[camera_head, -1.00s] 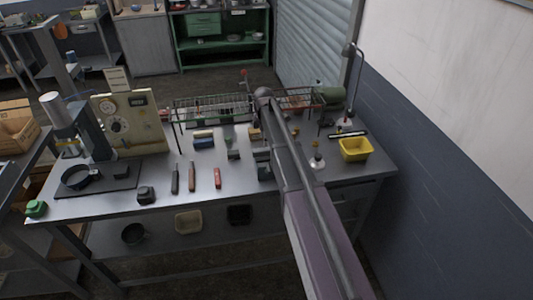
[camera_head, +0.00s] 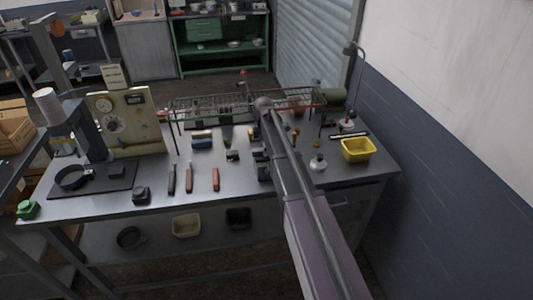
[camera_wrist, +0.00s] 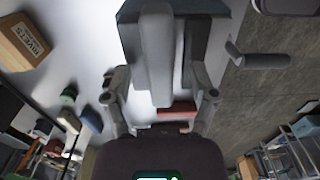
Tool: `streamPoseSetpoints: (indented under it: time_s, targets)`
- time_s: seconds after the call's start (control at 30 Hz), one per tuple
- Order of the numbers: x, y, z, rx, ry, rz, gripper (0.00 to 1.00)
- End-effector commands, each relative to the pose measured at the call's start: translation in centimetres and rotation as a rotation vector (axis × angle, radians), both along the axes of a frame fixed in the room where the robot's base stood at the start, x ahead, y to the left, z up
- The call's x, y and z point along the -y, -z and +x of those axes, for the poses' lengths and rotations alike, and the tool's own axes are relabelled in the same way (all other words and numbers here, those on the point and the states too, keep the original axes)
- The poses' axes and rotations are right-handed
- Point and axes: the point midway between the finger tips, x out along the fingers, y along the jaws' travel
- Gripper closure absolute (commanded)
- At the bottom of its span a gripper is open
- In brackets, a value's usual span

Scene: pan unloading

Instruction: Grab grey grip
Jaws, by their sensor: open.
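A light grey grip (camera_wrist: 155,50) with a rounded end stands between my fingers in the wrist view, over a dark block with grey sides (camera_wrist: 207,22). My gripper (camera_wrist: 157,75) is open, with one finger on each side of the grip; I cannot tell whether either touches it. In the head view the dark block (camera_head: 264,173) is near the table's front edge, partly hidden by my arm, and the grip cannot be made out.
Red (camera_head: 216,179), brown (camera_head: 189,178) and black (camera_head: 172,179) handled tools lie left of the block. A pan (camera_head: 72,178) is on a dark mat at left. A wire rack (camera_head: 215,104) stands behind. A yellow bin (camera_head: 358,150) is at right.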

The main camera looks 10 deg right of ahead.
Motion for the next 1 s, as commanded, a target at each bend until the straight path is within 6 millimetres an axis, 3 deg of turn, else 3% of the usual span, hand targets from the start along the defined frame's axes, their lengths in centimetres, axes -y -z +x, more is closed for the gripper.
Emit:
streamPoseSetpoints:
  time_s: [0.37, 0.6, 0.63, 1.0]
  targets:
    - [0.01, -0.01, 0.0, 0.0, 0.0, 0.0, 0.26]
    - [0.02, -0.01, 0.0, 0.0, 0.0, 0.0, 0.97]
    - [0.02, -0.01, 0.0, 0.0, 0.0, 0.0, 1.0]
    - [0.04, -0.07, 0.0, 0.0, 0.001, 0.0, 1.0]
